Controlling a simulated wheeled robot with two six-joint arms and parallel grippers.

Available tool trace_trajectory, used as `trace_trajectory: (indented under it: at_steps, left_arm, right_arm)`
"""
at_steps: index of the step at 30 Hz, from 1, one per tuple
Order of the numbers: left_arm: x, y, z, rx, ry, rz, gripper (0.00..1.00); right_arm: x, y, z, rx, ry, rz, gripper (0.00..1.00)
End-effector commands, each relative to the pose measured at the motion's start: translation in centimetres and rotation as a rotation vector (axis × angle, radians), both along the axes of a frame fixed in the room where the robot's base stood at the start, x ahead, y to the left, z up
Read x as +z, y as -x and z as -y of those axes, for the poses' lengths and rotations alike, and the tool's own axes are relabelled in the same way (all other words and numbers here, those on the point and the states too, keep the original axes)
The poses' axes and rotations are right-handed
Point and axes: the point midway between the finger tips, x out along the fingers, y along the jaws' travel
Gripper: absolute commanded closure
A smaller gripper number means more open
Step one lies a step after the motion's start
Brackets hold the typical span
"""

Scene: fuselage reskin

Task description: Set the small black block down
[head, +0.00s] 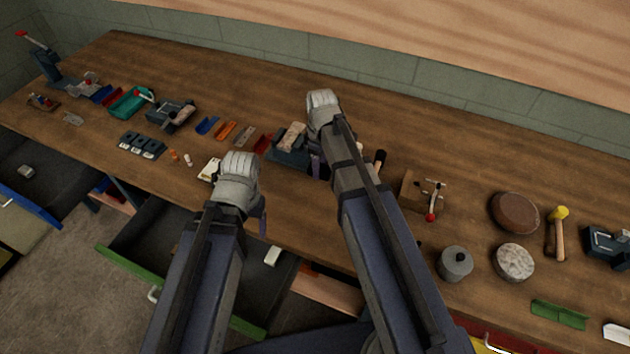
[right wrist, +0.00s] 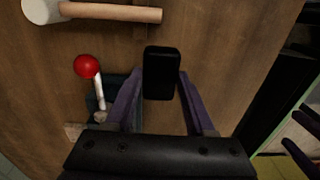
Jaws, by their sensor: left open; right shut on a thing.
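The small black block (right wrist: 160,72) sits between the fingertips of my right gripper (right wrist: 161,88) in the right wrist view. The gripper is shut on it, above the wooden bench top. I cannot tell whether the block touches the wood. In the head view my right gripper (head: 318,165) is mostly behind its own wrist, beside a dark vise-like fixture (head: 288,156), and I cannot make out the block there. My left gripper (head: 262,222) is open over the bench's front edge, partly hidden by its wrist.
A red-knobbed lever (right wrist: 87,66) and a pale-headed mallet (right wrist: 110,12) lie near the block. On the bench (head: 450,165) are a grey canister (head: 455,263), a brown round block (head: 515,212) and a yellow hammer (head: 558,225). An open green-fronted drawer (head: 130,265) juts out below.

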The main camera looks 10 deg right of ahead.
Motion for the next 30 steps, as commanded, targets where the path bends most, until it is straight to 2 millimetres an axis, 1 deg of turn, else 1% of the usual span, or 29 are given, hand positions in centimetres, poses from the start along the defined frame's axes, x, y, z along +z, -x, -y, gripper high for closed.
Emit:
trace_trajectory:
  at_steps: [1,3,8,11,14,18,21,30]
  left_arm:
    - [-1.5,0.0,0.0,0.0,0.0,0.0,0.26]
    - [-1.9,0.0,0.0,0.0,0.0,0.0,0.26]
    - [-1.8,0.0,0.0,0.0,0.0,0.0,0.26]
    - [-2.2,0.0,0.0,0.0,0.0,0.0,0.26]
    - [-3.2,0.0,0.0,0.0,0.0,0.0,0.26]
    - [-4.9,0.0,0.0,0.0,0.0,0.0,0.26]
    - [-5.7,0.0,0.0,0.0,0.0,0.0,0.26]
    - [-5.5,0.0,0.0,0.0,0.0,0.0,0.26]
  right_arm:
    - [-1.5,0.0,0.0,0.0,0.0,0.0,1.0]
    - [-1.9,0.0,0.0,0.0,0.0,0.0,1.0]
    - [-1.8,0.0,0.0,0.0,0.0,0.0,1.0]
    - [-2.2,0.0,0.0,0.0,0.0,0.0,1.0]
    - [-3.2,0.0,0.0,0.0,0.0,0.0,1.0]
    - [-4.9,0.0,0.0,0.0,0.0,0.0,1.0]
    - [-5.7,0.0,0.0,0.0,0.0,0.0,1.0]
    - [-5.5,0.0,0.0,0.0,0.0,0.0,1.0]
